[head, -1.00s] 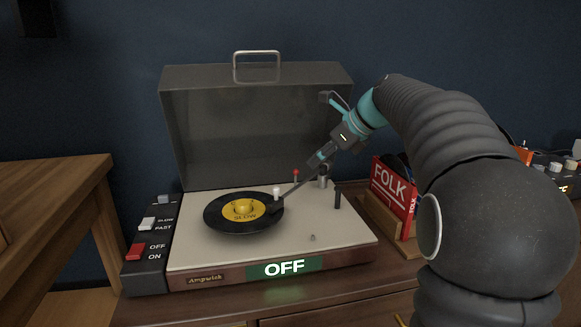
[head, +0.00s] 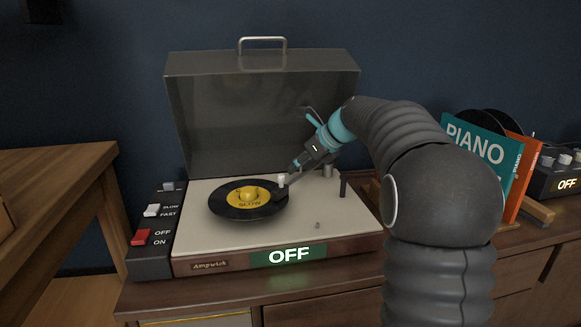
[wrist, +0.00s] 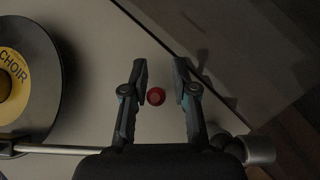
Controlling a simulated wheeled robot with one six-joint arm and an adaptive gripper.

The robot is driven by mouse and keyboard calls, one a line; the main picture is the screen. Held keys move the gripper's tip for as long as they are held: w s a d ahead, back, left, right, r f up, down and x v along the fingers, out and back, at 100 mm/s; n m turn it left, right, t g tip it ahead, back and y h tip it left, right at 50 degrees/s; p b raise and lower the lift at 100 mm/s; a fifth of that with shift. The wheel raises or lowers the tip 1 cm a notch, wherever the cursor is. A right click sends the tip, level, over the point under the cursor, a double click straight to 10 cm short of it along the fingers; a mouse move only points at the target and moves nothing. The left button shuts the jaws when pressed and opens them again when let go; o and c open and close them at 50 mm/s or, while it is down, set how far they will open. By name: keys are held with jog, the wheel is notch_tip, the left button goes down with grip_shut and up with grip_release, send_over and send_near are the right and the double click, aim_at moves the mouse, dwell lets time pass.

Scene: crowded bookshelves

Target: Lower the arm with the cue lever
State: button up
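The record player (head: 215,188) stands open on the cabinet, with a black record (head: 228,212) on it. A red round knob (wrist: 156,97), which looks like the cue lever's top, sits between my fingers in the wrist view. The head view hides it behind my gripper (head: 293,168). My gripper (wrist: 160,70) is open, pointing down, with a gap on both sides of the knob. The silver tonearm (wrist: 60,149) crosses the lower left of the wrist view; its head, with a white knob (head: 282,180), is at the record's right edge. I cannot tell whether the stylus touches.
The raised lid (head: 260,110) stands behind my gripper. A black post (head: 343,187) stands right of the tonearm. Record sleeves (head: 475,150) stand at right, behind my arm.

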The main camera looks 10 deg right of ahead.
jog(key=shift+w+a+f, duration=0.15)
jog(key=shift+a+f, duration=0.05)
jog(key=shift+f, duration=0.05)
grip_shut()
jog(key=shift+f+b, duration=0.15)
jog(key=shift+b, duration=0.55)
jog(key=shift+s+t+b, duration=0.2)
jog(key=shift+t+b, duration=0.4)
jog(key=shift+b, duration=0.1)
jog(key=shift+r, duration=0.2)
